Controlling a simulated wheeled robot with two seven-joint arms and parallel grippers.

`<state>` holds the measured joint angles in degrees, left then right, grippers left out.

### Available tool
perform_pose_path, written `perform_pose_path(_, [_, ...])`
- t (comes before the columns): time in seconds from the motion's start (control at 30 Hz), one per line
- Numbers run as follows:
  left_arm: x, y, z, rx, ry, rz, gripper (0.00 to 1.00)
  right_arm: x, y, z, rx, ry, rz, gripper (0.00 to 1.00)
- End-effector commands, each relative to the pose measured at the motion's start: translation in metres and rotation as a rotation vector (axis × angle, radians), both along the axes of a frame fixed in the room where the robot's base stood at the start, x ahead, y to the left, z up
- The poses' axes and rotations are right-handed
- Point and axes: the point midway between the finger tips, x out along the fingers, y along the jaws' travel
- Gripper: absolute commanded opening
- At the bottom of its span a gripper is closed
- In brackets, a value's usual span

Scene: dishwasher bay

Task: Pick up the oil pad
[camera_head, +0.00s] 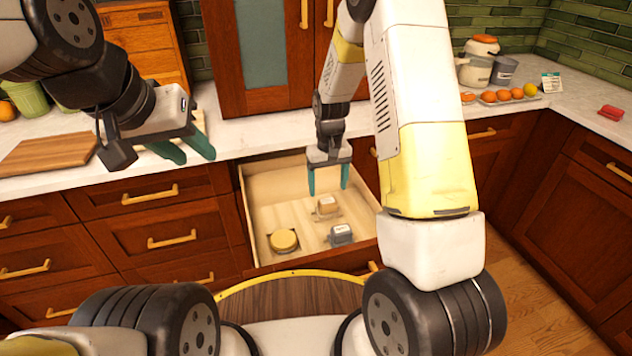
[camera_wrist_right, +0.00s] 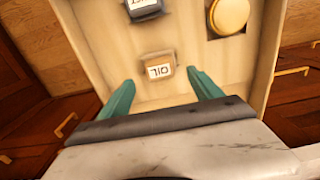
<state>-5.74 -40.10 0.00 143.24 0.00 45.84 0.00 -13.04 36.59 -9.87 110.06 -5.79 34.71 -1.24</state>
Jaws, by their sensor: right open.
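The oil pad (camera_head: 327,206) is a small tan block with a white label, lying in the open drawer. In the right wrist view the oil pad (camera_wrist_right: 158,67) shows its label reading "OIL". My right gripper (camera_head: 328,186) is open above the drawer, its teal fingers pointing down. In the right wrist view the right gripper (camera_wrist_right: 160,92) has its fingers apart, with the pad ahead of the gap and not held. My left gripper (camera_head: 190,148) is over the left counter, its teal fingers near each other; whether it is open or shut is unclear.
The open drawer (camera_head: 250,190) also holds a grey labelled block (camera_head: 341,233) and a round yellow-lidded item (camera_head: 284,240). The drawer walls surround my right fingers' area. A wooden cutting board (camera_head: 48,154) lies on the left counter. Pots (camera_head: 478,70) and a tray of oranges stand on the right counter.

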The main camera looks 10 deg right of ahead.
Motion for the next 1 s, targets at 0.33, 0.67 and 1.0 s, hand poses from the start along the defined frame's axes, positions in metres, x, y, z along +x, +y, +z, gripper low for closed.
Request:
perform_pose_path(0.33, [0.000, 0.000, 0.000, 0.000, 0.000, 0.000, 0.36, 0.001, -0.001, -0.042, -0.001, 0.003, -0.001, 0.75])
perform_pose_path(0.67, [0.000, 0.000, 0.000, 0.000, 0.000, 0.000, 0.36, 0.002, -0.001, -0.075, 0.001, 0.000, 0.000, 0.75])
perform_pose_path(1.0, [0.000, 0.000, 0.000, 0.000, 0.000, 0.000, 0.36, 0.003, -0.001, -0.075, 0.001, 0.000, 0.000, 0.43])
